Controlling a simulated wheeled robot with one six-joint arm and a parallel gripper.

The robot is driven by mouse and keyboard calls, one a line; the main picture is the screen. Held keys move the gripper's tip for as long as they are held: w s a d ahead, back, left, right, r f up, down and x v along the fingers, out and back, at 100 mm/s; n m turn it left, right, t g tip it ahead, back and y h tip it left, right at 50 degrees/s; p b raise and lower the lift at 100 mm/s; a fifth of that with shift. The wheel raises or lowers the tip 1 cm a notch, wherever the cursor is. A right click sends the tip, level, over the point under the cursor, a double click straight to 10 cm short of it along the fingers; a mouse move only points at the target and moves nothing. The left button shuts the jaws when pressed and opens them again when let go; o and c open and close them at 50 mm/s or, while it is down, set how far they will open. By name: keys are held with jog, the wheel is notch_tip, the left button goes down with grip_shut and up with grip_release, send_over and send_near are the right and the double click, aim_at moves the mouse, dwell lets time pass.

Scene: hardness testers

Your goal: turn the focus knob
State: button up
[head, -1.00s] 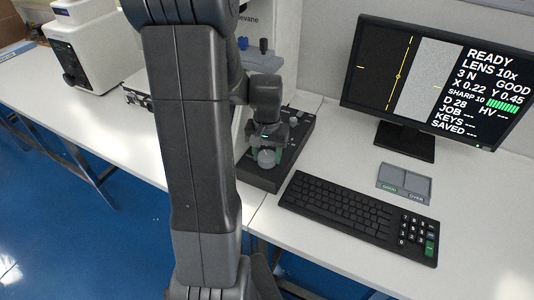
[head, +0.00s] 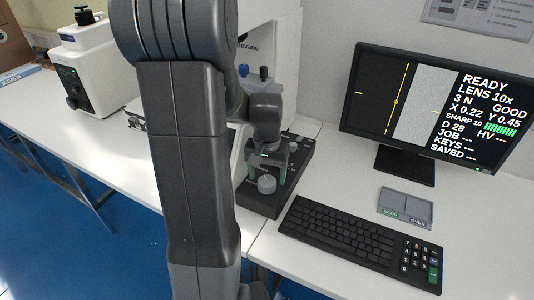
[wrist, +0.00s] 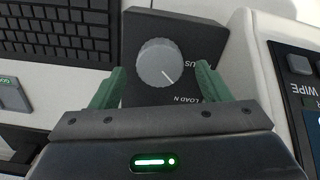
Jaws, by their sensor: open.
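A round grey knob (wrist: 163,62) with a white pointer line sits on a dark control box (wrist: 135,25) in the wrist view. Lettering "US" shows beside it and "LOAD N" nearer my gripper; the rest is hidden. The knob also shows in the head view (head: 267,184), at the front of the box (head: 262,204). My gripper (wrist: 161,75) is open, its green fingers on either side of the knob with a gap at each side. In the head view my gripper (head: 270,170) is just above and behind the knob; I see no contact.
A black keyboard (head: 345,240) lies right of the box, with a grey two-part tray (head: 405,206) behind it. The monitor (head: 435,105) reads READY, LENS 10x, GOOD and SHARP 10. A white instrument (head: 272,65) stands behind the box. My arm hides part of the bench.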

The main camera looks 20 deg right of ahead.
aim_at(267, 181)
notch_tip(267, 181, up, 12)
jog(key=shift+f, duration=0.15)
dwell(0.5)
